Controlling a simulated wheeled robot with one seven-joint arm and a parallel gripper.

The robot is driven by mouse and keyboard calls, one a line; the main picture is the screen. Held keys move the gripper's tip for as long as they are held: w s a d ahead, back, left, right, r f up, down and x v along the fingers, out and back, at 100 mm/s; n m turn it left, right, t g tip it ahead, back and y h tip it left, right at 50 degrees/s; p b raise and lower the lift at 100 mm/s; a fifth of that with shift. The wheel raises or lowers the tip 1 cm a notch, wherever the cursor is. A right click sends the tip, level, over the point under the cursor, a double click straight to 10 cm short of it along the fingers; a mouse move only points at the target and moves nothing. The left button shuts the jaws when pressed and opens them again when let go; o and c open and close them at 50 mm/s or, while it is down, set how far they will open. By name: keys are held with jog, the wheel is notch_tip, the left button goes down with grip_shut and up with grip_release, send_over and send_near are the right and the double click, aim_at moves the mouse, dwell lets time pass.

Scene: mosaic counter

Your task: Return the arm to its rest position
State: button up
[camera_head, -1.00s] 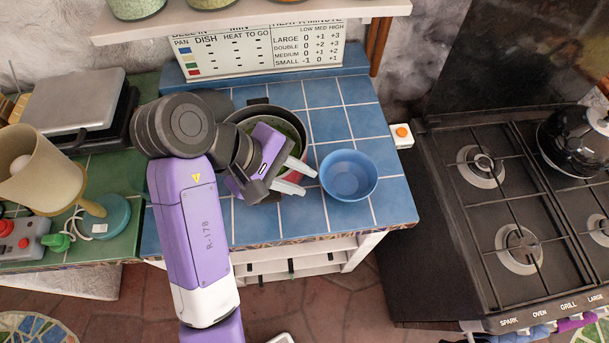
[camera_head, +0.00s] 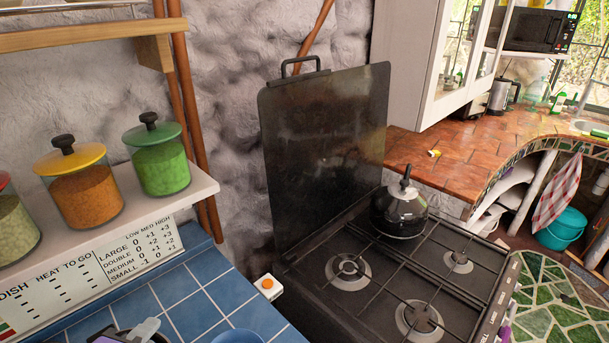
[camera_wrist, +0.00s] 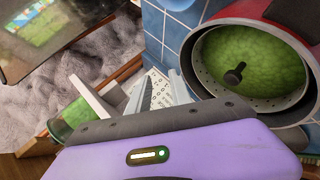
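My gripper (camera_wrist: 127,84) points away from the wrist camera, its two pale fingers apart with nothing held between them. In the head view only a small part of my gripper (camera_head: 146,330) shows at the bottom edge, over the blue-tiled counter (camera_head: 190,301). The rest of the arm is out of that view. In the wrist view, a red-rimmed pot (camera_wrist: 226,29) with a perforated grey inside stands to the right of the fingers, apart from them. A round green lid-like thing with a dark knob (camera_wrist: 234,75) is in it.
A blue bowl (camera_head: 238,337) is cut off at the bottom edge. The shelf (camera_head: 125,217) above the counter holds several jars, including a green one (camera_head: 158,160). The stove (camera_head: 385,270) with a black kettle (camera_head: 399,210) stands to the right.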

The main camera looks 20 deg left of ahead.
jog(key=w+d+f+m+t+y, duration=0.1)
jog(key=d+f+m+y, duration=0.1)
jog(key=d, duration=0.7)
jog(key=w+d+f+m+t+y+b, duration=0.1)
jog(key=w+d+m+t+y, duration=0.15)
jog(key=d, duration=0.75)
jog(key=w+d+f+m+y, duration=0.1)
jog(key=d+f+m, duration=0.15)
jog(key=d, duration=0.65)
jog(key=s+d+m+h, duration=0.5)
jog(key=s+d, duration=0.4)
jog(key=d, duration=0.4)
jog(key=s+d+f+m+t+h+b, duration=0.1)
jog(key=s+d+m+h, duration=0.4)
jog(key=d, duration=0.9)
jog(key=s+m, duration=0.2)
jog(key=s, duration=0.2)
jog(key=shift+s+d+m+h, duration=0.15)
jog(key=shift+s+m+h, duration=0.1)
jog(key=shift+m+h, duration=0.15)
jog(key=shift+t, duration=0.25)
